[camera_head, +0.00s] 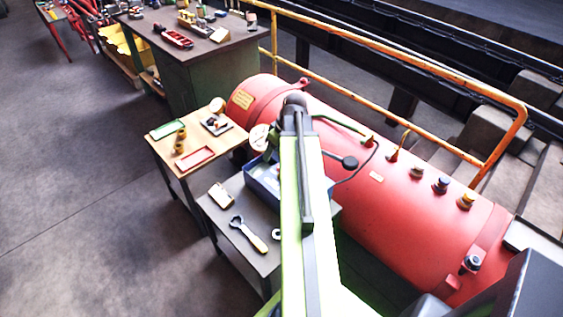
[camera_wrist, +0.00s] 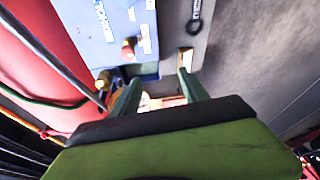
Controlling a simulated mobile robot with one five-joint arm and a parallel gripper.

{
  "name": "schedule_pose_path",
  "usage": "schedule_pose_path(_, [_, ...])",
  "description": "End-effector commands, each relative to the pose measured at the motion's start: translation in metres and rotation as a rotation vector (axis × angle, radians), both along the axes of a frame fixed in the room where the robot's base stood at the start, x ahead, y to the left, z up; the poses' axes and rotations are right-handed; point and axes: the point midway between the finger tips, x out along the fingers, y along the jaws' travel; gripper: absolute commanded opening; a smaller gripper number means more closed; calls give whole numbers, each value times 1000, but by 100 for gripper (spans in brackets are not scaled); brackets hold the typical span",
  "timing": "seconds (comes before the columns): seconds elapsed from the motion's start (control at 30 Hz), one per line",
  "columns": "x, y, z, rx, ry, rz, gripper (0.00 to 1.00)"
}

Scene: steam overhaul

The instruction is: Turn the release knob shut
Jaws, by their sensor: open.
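In the wrist view a blue box face (camera_wrist: 98,30) with white labels carries a small red-and-brass knob (camera_wrist: 128,48). A second brass knob (camera_wrist: 101,82) sits near its lower edge. I cannot read the labels, so I cannot tell which is the release knob. The blue box also shows in the head view (camera_head: 262,184), partly hidden by my arm. My gripper (camera_wrist: 158,80) is open, its two green fingers spread apart below the box edge. No knob is between the fingertips. In the head view my gripper is hidden behind my arm.
A red boiler (camera_head: 410,200) lies right of the arm, with a black-knobbed lever (camera_head: 349,162) and brass fittings. A dark bench (camera_head: 215,214) holds a spanner (camera_head: 246,234). A wooden-topped table (camera_head: 160,150) holds trays. A yellow rail (camera_head: 400,99) runs behind. The left floor is clear.

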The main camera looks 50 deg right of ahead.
Motion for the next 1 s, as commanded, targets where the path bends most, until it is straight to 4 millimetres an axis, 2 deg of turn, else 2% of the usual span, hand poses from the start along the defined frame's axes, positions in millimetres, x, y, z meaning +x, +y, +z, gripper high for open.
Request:
schedule_pose_path(0.03, [-14, -27, 8, -11, -23, -10, 52])
schedule_pose_path(0.1, [-30, -52, 12, -28, -47, -6, 52])
schedule_pose_path(0.23, [-45, -73, 15, -47, -69, -1, 52])
schedule_pose_path(0.43, [-45, -74, 11, -49, -72, 2, 52])
schedule_pose_path(0.57, [-41, -73, -1, -49, -71, 1, 52])
schedule_pose_path(1.0, [-9, -71, -86, -47, -70, 1, 52])
